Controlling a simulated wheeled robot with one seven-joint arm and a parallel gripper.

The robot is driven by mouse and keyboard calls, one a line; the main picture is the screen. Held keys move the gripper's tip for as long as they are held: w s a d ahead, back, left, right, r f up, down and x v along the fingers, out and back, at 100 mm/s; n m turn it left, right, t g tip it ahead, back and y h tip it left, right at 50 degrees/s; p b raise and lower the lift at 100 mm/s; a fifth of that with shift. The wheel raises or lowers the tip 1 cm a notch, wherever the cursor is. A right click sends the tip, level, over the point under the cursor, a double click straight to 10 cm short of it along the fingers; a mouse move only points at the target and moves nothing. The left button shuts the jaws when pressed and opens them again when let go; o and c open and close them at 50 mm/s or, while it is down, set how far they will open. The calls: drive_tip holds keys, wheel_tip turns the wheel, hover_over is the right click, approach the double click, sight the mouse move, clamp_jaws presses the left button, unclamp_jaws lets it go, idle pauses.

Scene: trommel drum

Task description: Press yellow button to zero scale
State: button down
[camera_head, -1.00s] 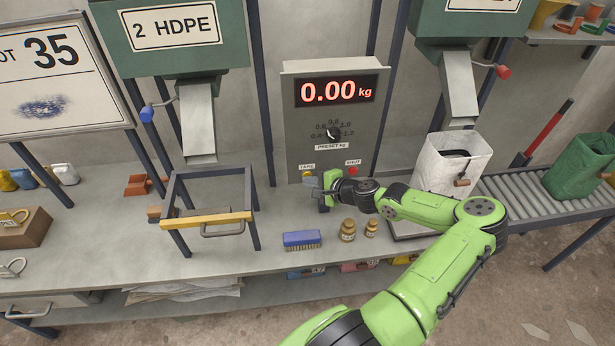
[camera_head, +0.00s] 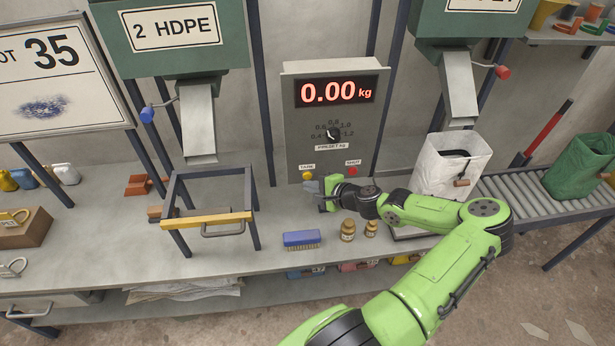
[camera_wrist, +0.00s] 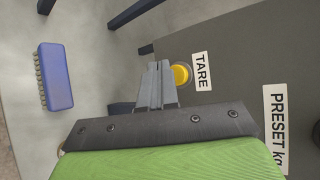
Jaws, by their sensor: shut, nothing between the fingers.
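The yellow button (camera_head: 307,176) labelled TARE sits low on the left of the grey scale panel (camera_head: 306,138). In the wrist view the yellow button (camera_wrist: 181,74) shows just right of my fingertips, partly behind them. My gripper (camera_head: 315,187) is shut and empty, in front of and slightly below the button in the head view. I cannot tell whether the fingertips touch it. The red display (camera_head: 336,91) reads 0.00 kg. A red button (camera_head: 352,171) is to the right of the yellow one.
A dial (camera_head: 333,135) is above the buttons. A metal frame (camera_head: 248,200) is to the left; a white bag (camera_head: 446,170) is to the right.

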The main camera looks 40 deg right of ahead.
drive_tip(key=shift+s+a, duration=0.7)
drive_tip(key=shift+s, duration=0.35)
drive_tip(key=shift+s+a, duration=0.7)
drive_tip(key=shift+s, duration=0.35)
